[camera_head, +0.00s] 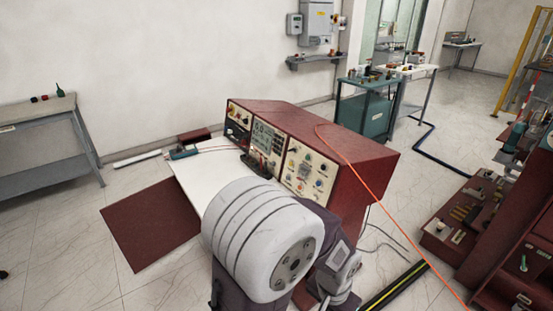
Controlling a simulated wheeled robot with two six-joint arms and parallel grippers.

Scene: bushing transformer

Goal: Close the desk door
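The desk is a dark red control console (365,190) with a white worktop (195,180) and a sloped instrument panel (270,147). A flat dark red panel (150,223), which looks like the desk door, sticks out to the left of the worktop, so it appears open. Its hinge edge is hard to make out. A large white and dark arm link of mine covers the front of the desk and the right part of the worktop. Neither of my grippers shows in the head view.
A grey table (45,140) stands at the left wall. A teal cabinet (365,110) stands behind the desk. Dark red equipment (465,215) is at the right. An orange cable (375,195) crosses the desk. Tiled floor is clear at the lower left.

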